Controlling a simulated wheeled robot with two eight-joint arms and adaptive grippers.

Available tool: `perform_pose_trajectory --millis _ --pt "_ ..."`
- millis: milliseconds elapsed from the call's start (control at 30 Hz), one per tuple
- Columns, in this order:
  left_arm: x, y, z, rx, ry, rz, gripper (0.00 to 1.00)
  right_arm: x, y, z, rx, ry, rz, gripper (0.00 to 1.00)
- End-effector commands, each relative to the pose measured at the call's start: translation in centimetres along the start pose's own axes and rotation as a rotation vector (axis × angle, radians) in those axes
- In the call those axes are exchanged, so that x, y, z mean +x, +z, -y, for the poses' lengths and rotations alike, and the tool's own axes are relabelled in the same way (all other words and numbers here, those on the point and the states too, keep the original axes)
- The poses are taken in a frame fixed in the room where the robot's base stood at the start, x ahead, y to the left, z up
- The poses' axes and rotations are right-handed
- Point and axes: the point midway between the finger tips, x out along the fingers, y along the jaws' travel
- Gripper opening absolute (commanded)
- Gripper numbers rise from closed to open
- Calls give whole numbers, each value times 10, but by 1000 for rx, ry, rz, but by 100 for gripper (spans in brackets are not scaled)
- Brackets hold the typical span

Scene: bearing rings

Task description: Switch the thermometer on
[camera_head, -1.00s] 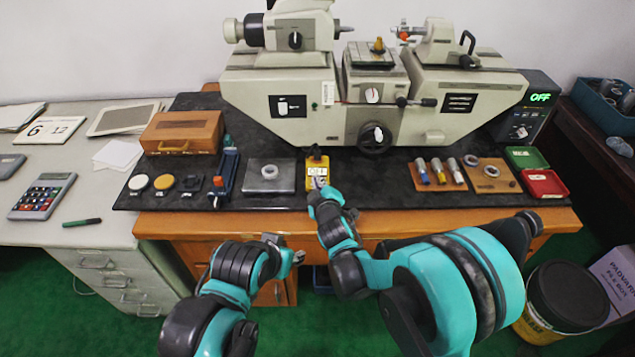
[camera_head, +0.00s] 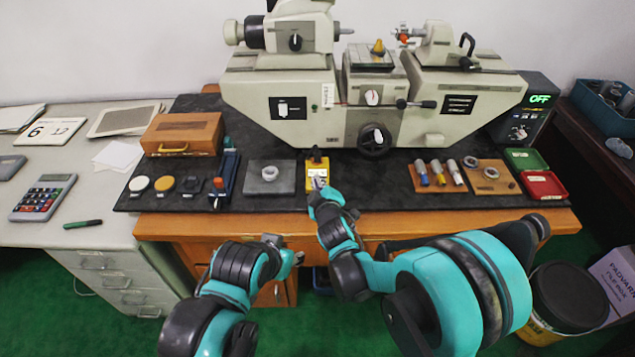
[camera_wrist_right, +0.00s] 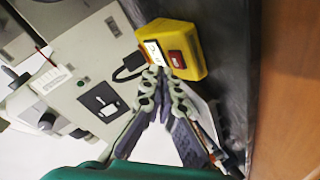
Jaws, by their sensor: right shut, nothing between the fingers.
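The thermometer is a yellow box (camera_head: 311,183) with a dark lead at its back, lying on the black bench top in front of the machine. In the right wrist view the yellow box (camera_wrist_right: 191,32) shows a small white display (camera_wrist_right: 153,52) and a red switch (camera_wrist_right: 177,60); the display is too small to read. My right gripper (camera_head: 318,184) is shut and empty, its tips at the front of the box by the switch. In that wrist view the tips (camera_wrist_right: 162,72) partly overlap the box; contact is unclear. My left gripper (camera_head: 285,249) hangs in front of the bench edge, its jaws unclear.
The large pale measuring machine (camera_head: 300,120) stands behind. A grey plate with a ring (camera_head: 270,174) lies left of the thermometer, and coloured cylinders (camera_head: 437,172) lie right. A green-lit OFF readout (camera_head: 540,98) stands at the right.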

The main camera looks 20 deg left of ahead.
Motion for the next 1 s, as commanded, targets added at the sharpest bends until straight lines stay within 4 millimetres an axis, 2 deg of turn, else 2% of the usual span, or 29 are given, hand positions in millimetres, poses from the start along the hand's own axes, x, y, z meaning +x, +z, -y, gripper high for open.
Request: perform_pose_trajectory --millis 267,767,1000 --pt "-4 -3 0 0 0 0 40 -5 -4 -4 0 0 0 0" --pt "-29 -21 0 0 0 0 40 -40 -30 -30 1 0 0 0" --pt "-29 -20 0 0 0 0 40 -42 -30 -30 1 0 0 0"
